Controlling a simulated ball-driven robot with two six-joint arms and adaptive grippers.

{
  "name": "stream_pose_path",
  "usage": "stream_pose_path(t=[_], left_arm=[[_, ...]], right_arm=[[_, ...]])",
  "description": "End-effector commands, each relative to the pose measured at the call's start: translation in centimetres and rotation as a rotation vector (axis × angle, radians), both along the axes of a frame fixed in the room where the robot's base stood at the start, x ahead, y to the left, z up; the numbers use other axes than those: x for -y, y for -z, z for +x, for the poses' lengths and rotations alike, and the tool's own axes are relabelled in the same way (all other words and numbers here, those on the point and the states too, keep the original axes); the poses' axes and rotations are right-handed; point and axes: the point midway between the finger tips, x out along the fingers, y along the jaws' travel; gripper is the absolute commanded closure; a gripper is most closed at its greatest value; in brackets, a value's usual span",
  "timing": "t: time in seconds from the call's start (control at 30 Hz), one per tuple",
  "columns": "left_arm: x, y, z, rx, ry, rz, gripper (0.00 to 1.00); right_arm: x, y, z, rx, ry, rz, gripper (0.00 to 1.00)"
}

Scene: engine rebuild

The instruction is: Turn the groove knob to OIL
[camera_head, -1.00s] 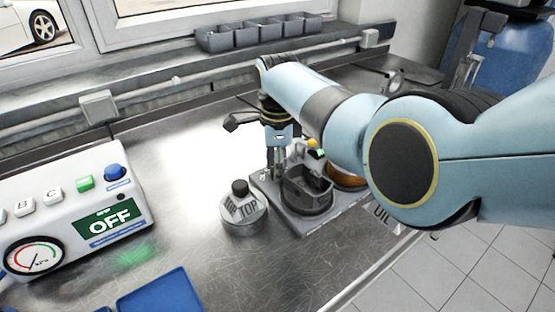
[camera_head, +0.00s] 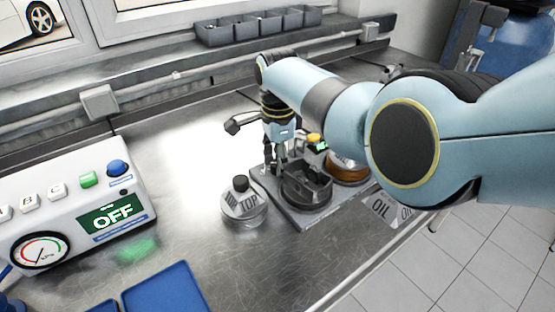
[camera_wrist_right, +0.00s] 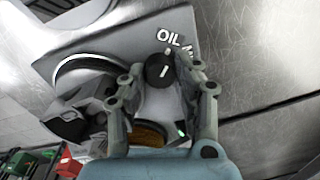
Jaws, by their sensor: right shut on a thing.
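The groove knob (camera_wrist_right: 160,70) is round and black with a short white mark on its face. It sits on a grey plate beside a printed OIL label (camera_wrist_right: 169,38), with part of a second label right of that. My right gripper (camera_wrist_right: 166,68) has its fingers on either side of the knob and is shut on it. In the head view my right gripper (camera_head: 277,160) points down at the back-left of the grey fixture (camera_head: 305,220); the knob is hidden there. My left gripper is not in view.
A round TOP-marked part (camera_head: 243,208) with a black cap stands left of the fixture. An OIL sign (camera_head: 380,207) is at its right. A control box (camera_head: 65,225) reading OFF and a blue tray (camera_head: 165,290) are at left. Grey bins (camera_head: 255,28) line the back ledge.

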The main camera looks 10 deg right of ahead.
Motion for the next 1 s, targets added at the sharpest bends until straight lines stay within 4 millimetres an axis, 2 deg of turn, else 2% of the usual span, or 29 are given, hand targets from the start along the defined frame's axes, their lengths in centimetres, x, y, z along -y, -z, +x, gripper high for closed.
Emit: stream_pose_path(t=[0.03,0.2,0.67,0.87,1.0], left_arm=[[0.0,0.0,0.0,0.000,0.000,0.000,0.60],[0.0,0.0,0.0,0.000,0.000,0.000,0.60],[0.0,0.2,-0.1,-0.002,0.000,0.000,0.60],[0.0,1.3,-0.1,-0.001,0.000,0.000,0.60],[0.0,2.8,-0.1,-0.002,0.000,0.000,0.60]], right_arm=[[-0.1,-0.2,0.2,0.005,0.000,0.002,0.68],[-0.1,-0.1,0.1,0.003,0.001,0.001,0.46],[0.0,0.0,0.0,0.001,0.022,0.001,0.46],[0.0,0.3,0.1,0.002,0.210,0.001,0.46],[-0.1,0.5,0.0,0.002,0.434,0.001,0.46]])
